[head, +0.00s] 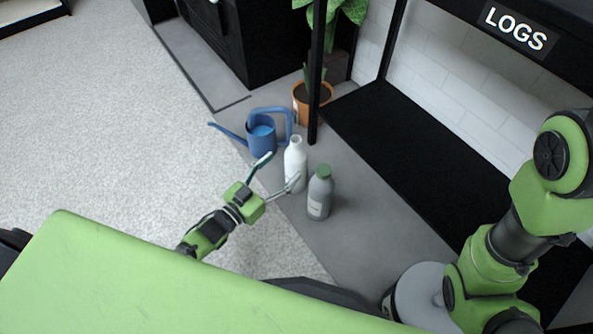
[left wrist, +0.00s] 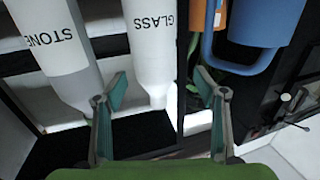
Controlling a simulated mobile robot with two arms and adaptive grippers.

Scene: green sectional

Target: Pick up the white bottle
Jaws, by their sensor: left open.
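The white bottle (head: 294,166) stands upright on the grey floor strip. In the left wrist view the white bottle (left wrist: 151,50) appears upside down, labelled GLASS, between the two finger lines. My left gripper (head: 281,169) is open, its fingers pointing at the bottle's lower half. In the left wrist view the open fingers (left wrist: 161,84) lie on either side of the bottle's narrow end. I cannot tell whether a finger touches it. One finger covers a little of its lower part in the head view. My right gripper is out of view.
A grey bottle (head: 320,194) with a green cap, labelled STONE in the wrist view, stands close on the right. A blue watering can (head: 262,138) stands behind left, with an orange potted plant (head: 309,104) beyond. A black LOGS rack (head: 400,150) is at right; open floor lies left.

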